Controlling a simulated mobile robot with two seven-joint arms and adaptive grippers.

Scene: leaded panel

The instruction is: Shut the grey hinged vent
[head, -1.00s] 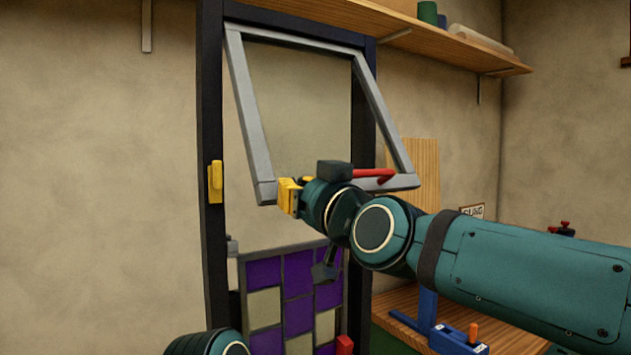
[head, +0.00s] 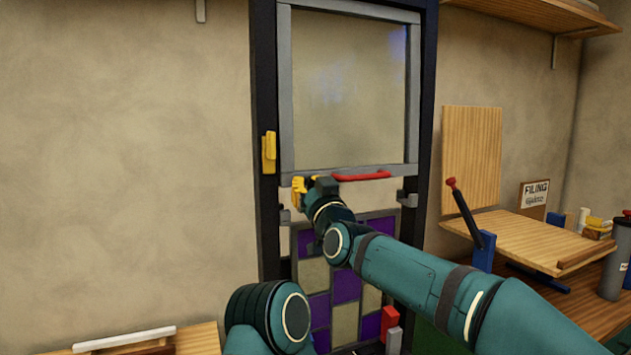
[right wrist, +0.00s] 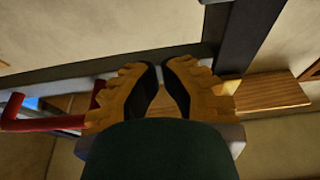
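The grey vent (head: 285,95) hangs nearly upright in the upper part of the dark frame (head: 265,220). I cannot tell whether a small gap is left at its bottom rail. A red handle (head: 362,176) runs along that rail. My right gripper (head: 302,186) is at the rail's lower left, left of the red handle. In the right wrist view its orange fingers (right wrist: 162,78) have their black tips close together, with nothing seen between them. The red handle (right wrist: 40,122) is apart from them at the left there. My left gripper is out of view.
A yellow catch (head: 268,152) sits on the frame's left post. Small grey brackets (head: 407,199) are on the posts below the vent. A purple and cream leaded panel (head: 345,285) fills the lower frame.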

